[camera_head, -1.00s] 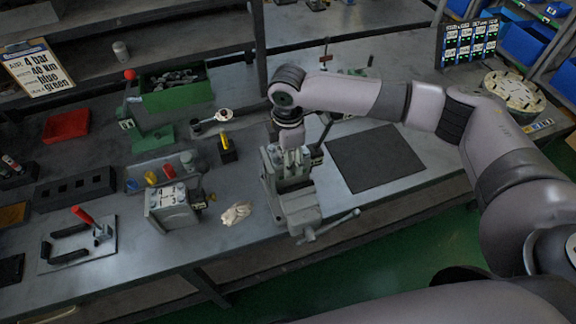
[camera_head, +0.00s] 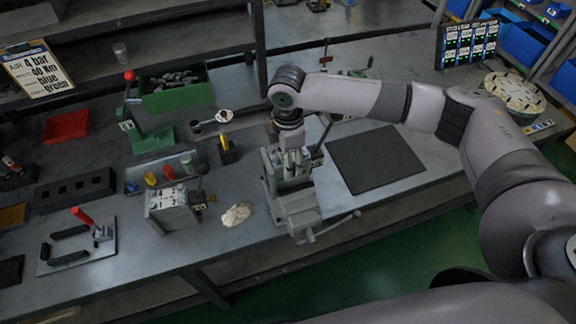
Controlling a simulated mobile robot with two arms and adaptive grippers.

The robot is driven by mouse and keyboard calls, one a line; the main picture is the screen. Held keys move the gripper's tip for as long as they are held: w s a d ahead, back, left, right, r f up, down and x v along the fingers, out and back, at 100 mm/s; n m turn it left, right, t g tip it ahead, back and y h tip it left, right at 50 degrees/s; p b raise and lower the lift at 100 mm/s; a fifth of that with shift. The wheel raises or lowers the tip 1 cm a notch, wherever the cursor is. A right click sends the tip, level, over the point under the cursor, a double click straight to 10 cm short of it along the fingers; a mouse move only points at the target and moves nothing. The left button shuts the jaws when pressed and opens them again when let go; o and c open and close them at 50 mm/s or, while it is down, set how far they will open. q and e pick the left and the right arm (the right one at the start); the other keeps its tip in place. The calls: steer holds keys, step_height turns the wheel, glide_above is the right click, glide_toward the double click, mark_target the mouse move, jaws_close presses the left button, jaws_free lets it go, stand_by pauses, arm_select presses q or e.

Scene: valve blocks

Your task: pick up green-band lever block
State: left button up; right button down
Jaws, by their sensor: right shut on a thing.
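My right gripper (camera_head: 291,152) points down over the grey bench vise (camera_head: 298,203). It is shut on a grey block (camera_head: 284,172) that sits at the vise jaws. A dark lever shows beside this block on its right. Most of the block is hidden by the gripper and vise, and I cannot make out a green band on it. A second grey valve block (camera_head: 172,209) with a dark knobbed lever stands on the bench left of the vise. Its band colour is too small to tell. My left gripper is not in view.
A crumpled cloth (camera_head: 236,214) lies left of the vise. A red-handled toggle clamp (camera_head: 84,219), a green press (camera_head: 143,125) and a green bin (camera_head: 177,92) stand further left. A dark mat (camera_head: 374,160) lies bare right of the vise.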

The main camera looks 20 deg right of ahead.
steer(key=shift+w+r, duration=0.15)
steer(key=shift+r, duration=0.05)
